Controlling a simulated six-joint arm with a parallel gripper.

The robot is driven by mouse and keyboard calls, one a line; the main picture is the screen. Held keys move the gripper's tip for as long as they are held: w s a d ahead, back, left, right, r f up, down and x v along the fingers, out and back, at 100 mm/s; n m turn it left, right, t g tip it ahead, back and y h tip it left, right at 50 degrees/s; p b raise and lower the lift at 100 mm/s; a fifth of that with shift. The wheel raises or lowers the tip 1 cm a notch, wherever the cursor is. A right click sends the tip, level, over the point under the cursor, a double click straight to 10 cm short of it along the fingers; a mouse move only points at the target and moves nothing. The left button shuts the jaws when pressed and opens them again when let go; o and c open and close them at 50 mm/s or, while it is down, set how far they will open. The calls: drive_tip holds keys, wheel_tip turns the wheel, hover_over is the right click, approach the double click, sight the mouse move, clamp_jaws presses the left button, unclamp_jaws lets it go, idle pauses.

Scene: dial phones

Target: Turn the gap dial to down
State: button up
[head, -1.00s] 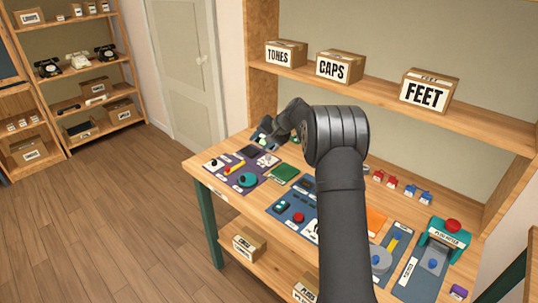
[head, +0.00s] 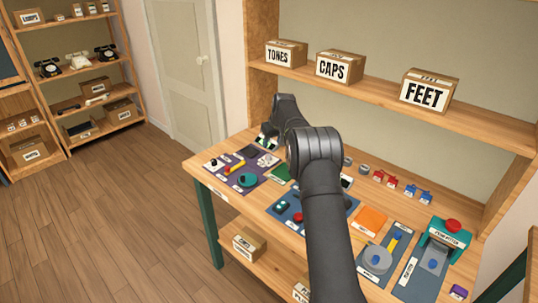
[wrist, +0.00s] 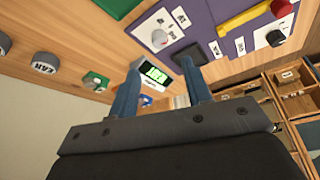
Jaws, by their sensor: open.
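A small grey knob (wrist: 160,38) with white labels around it stands on the purple mat (wrist: 212,32) in the wrist view. It looks like the gap dial, but I cannot read its name or its setting. In the head view the white-labelled spot (head: 268,160) at the mat's right corner seems to be the same dial. My gripper (wrist: 160,68) is open and empty, its two blue fingers apart and pointing towards the mat's edge. The knob lies beyond the fingertips, not between them. In the head view my wrist mostly hides the fingers.
A small device with a lit green screen (wrist: 157,72) shows between my fingers. A grey cylinder marked EAR (wrist: 45,62) stands nearby. A shelf with boxes (head: 340,67) runs behind the bench.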

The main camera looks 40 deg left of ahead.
sight(269, 155)
drive_tip(key=x, duration=0.9)
drive_tip(key=shift+w+a+f, duration=0.1)
drive_tip(key=shift+c, duration=0.3)
